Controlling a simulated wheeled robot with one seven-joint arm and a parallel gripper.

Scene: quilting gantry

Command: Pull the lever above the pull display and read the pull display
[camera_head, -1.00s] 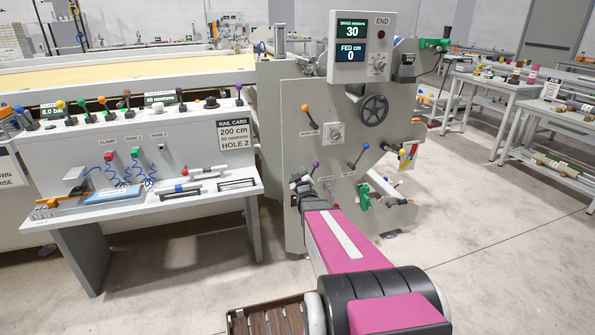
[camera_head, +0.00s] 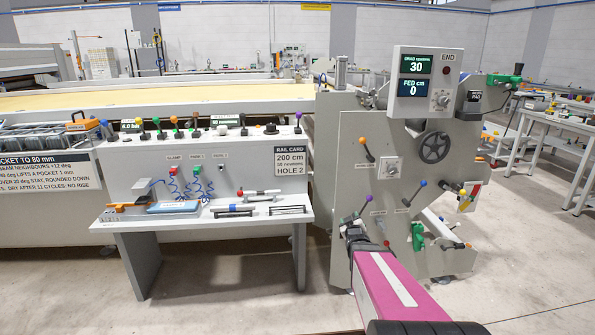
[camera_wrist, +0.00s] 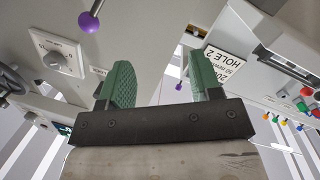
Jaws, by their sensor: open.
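No display has a legible "pull" label. A small green display (camera_head: 225,121) on top of the grey console reads 50 newtons; its small label above is too small to read. The end panel's drag display (camera_head: 416,65) reads 30 newtons. My gripper (camera_wrist: 160,82) is open and empty, its green fingers apart. In the head view it is near the end plate, beside a purple-knobbed lever (camera_head: 368,201), which also shows upper left in the wrist view (camera_wrist: 89,21).
The end plate also carries an orange-knobbed lever (camera_head: 364,144), a blue-knobbed lever (camera_head: 421,185) and a handwheel (camera_head: 434,147). A rail card (camera_head: 290,161) reads 200 cm, 50 newtons, HOLE 2. The console shelf (camera_head: 230,222) holds tools. Floor in front is clear.

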